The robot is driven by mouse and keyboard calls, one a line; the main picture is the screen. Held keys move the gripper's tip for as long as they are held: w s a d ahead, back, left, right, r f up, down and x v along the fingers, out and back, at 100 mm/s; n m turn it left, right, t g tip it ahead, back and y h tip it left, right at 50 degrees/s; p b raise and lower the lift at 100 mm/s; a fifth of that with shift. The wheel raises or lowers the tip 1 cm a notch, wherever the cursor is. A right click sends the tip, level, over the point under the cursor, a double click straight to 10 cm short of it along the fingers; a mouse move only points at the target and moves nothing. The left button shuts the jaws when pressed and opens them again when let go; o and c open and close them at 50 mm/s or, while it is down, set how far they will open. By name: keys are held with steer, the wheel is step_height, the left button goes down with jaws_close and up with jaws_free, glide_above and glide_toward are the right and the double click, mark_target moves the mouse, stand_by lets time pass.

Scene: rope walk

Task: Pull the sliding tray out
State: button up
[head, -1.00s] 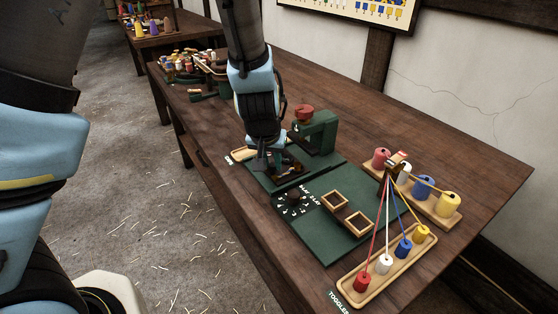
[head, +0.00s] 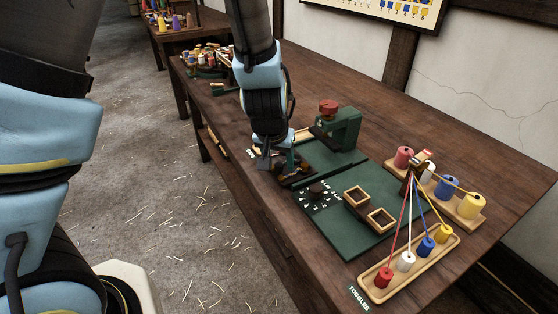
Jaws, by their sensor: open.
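A green press-like fixture (head: 342,130) with a red knob (head: 328,107) stands on a green base on the bench. A low dark piece (head: 298,180), which looks like the sliding tray, lies at the front of this base near the bench's front edge. My gripper (head: 278,164) points down directly over it, with its fingers apart. The fingers hide part of the piece and its front end. I cannot tell whether they touch it.
A green board (head: 378,235) with two wooden frames and a dark knob lies to the right. Beyond it stand a wooden toggle tray (head: 350,272) with corded weights and a spool rack (head: 470,222). Spools crowd the far left of the bench.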

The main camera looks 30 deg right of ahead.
steer(key=p+v, duration=0.3)
steer(key=v, duration=0.7)
steer(key=shift+r, duration=0.4)
steer(key=shift+a, duration=0.1)
step_height(320, 180, up, 8)
steer(key=p, duration=0.8)
